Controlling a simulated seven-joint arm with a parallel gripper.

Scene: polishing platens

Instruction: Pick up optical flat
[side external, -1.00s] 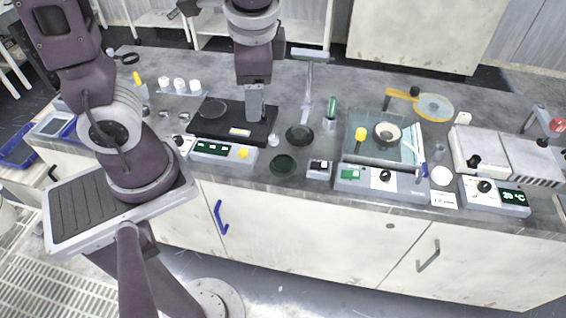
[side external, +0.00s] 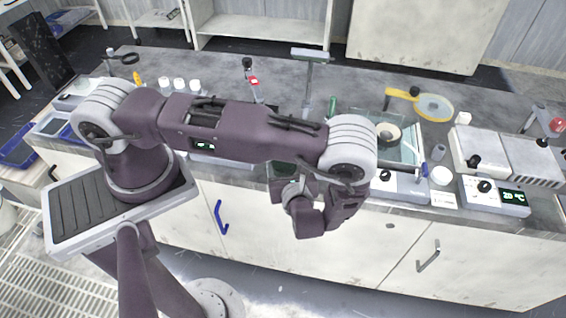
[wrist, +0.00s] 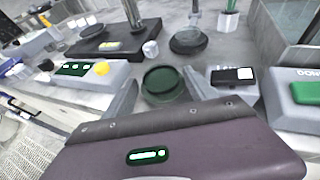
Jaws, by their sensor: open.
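A round, dark green tinted glass disc, which looks like the optical flat (wrist: 165,84), lies on the grey bench top near its front edge. In the wrist view it sits centred between the fingertips of my gripper (wrist: 160,80). The fingers are apart, one on each side of the disc, and nothing is held. Whether they touch it or how high they are above the bench cannot be told. In the side view my arm reaches across the bench front and covers most of the disc; my gripper (side external: 288,187) is low at the bench edge, its fingertips unclear.
In the wrist view, a control box with a yellow knob (wrist: 88,76) is left of the disc and a small display box (wrist: 234,77) is close right. Behind are a dark round dish (wrist: 188,41) and a small metal cylinder (wrist: 150,48). A glass-walled tank (side external: 408,145) stands right.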

